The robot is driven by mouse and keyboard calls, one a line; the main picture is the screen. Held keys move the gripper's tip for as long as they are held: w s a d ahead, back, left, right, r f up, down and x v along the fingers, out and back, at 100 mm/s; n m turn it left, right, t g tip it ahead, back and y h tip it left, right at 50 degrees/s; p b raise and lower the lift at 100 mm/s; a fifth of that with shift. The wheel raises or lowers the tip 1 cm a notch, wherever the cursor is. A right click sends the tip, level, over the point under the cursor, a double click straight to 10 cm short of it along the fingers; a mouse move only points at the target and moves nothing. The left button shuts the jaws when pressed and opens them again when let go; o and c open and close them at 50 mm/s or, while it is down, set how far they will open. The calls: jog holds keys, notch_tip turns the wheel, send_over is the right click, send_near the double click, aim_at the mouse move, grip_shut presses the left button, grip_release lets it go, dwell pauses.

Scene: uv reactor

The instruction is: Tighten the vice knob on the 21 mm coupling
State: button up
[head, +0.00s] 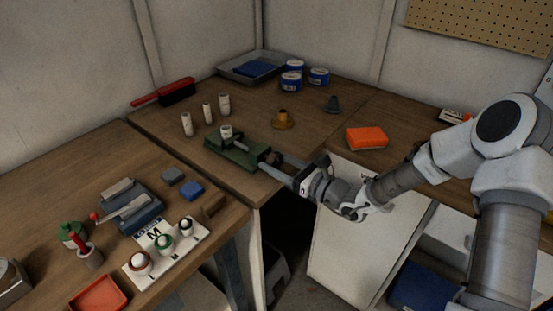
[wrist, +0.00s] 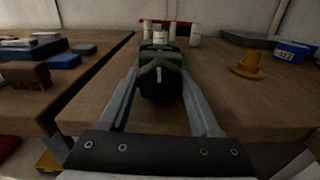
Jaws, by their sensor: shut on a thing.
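The green vice (head: 232,153) sits near the front edge of the back bench. A white coupling (head: 226,131) stands in its jaws; it also shows behind the vice top in the wrist view (wrist: 160,37). The dark vice knob (wrist: 161,84) faces me at the vice's front end, with a pale mark on it. My gripper (head: 272,163) reaches in from the right and is shut on the knob, one finger on each side. The fingertips are partly hidden behind the knob in the wrist view.
Several white cylindrical pieces (head: 207,113) stand behind the vice. A red-handled brush (head: 176,92) and a grey tray (head: 232,72) lie at the back. The left bench holds a white board (head: 151,262).

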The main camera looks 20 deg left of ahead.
jog(key=o, duration=1.4)
jog(key=shift+c, duration=0.2)
jog(key=shift+d, duration=0.1)
jog(key=p+v, duration=0.1)
jog(key=v, duration=1.6)
jog(key=shift+s+d, duration=0.15)
